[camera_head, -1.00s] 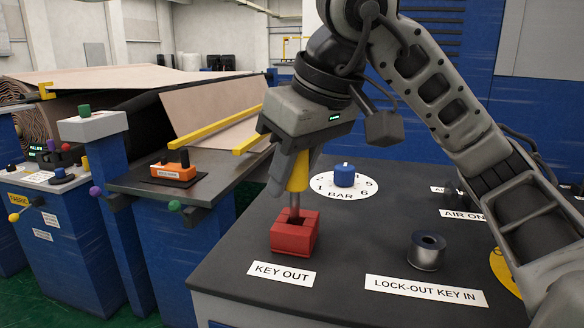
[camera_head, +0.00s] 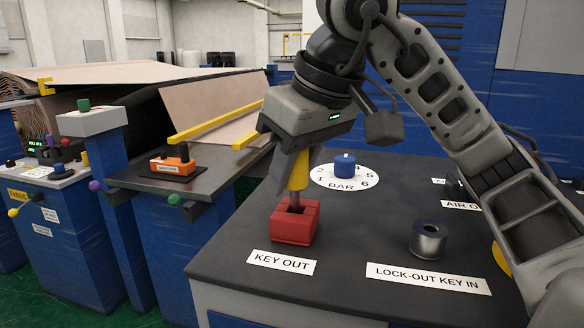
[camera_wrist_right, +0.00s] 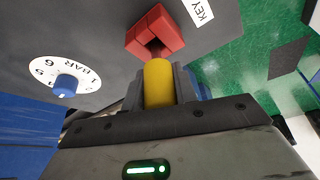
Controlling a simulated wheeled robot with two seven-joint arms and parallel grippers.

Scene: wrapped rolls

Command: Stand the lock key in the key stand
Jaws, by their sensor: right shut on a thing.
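My right gripper (camera_head: 291,178) is shut on the yellow handle, which also shows between the fingers in the right wrist view (camera_wrist_right: 158,84). The key stand is a red block (camera_head: 294,222) with a square opening on top, by the KEY OUT label. The key points down, slightly tilted, and its lower end is at the stand's opening. How deep the tip sits inside is hidden. The red stand also shows in the right wrist view (camera_wrist_right: 155,32). My left gripper is not in view.
A grey metal lock cylinder (camera_head: 428,239) stands by the LOCK-OUT KEY IN label (camera_head: 428,278). A blue knob (camera_head: 344,164) on a white BAR dial is behind the stand. An orange block (camera_head: 173,165) sits on the table at left. The panel between stand and cylinder is clear.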

